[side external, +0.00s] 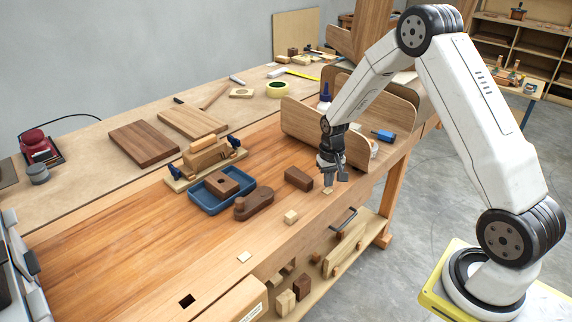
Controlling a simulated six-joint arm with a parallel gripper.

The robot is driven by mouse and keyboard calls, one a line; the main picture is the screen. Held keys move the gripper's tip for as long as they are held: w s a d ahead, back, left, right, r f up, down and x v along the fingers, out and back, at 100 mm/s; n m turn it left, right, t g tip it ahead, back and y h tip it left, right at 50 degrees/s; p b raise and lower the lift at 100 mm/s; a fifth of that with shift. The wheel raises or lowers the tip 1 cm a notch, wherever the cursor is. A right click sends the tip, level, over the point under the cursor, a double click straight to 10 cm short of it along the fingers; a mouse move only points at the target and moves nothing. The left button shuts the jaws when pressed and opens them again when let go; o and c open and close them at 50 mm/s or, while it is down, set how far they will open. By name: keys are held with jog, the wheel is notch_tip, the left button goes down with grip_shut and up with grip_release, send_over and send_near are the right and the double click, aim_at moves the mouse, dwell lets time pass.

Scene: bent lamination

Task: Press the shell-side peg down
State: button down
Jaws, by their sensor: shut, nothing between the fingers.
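Pale square pegs stand in a row along the bench's front edge. The one nearest the curved wooden shell (313,137) is a small pale peg (327,191), just below my gripper. A middle peg (291,217) stands up above the bench top, and another peg (244,257) to the left looks nearly flush. My gripper (338,179) points down with its fingers shut and empty, close above the peg nearest the shell. I cannot tell whether the fingertips touch that peg.
A dark brown block (298,178) lies just left of my gripper. A dark rounded wooden piece (254,204) and a blue tray (213,197) holding a block are further left. The curved shell stands upright close behind my gripper. A square hole (187,300) opens at the front left.

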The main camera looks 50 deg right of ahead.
aim_at(327, 192)
jog(key=shift+r, duration=2.95)
jog(key=s+a+r+n+t, duration=0.1)
jog(key=s+a+r+n, duration=0.1)
jog(key=s+a, duration=0.5)
jog(key=s+a+r+n+t, duration=0.1)
jog(key=s+a+r+n, duration=0.2)
jog(key=s+a, duration=0.4)
jog(key=shift+s+a+n+t, duration=0.35)
jog(key=shift+a+n, duration=0.15)
jog(key=shift+a, duration=0.1)
jog(key=shift+w, duration=0.1)
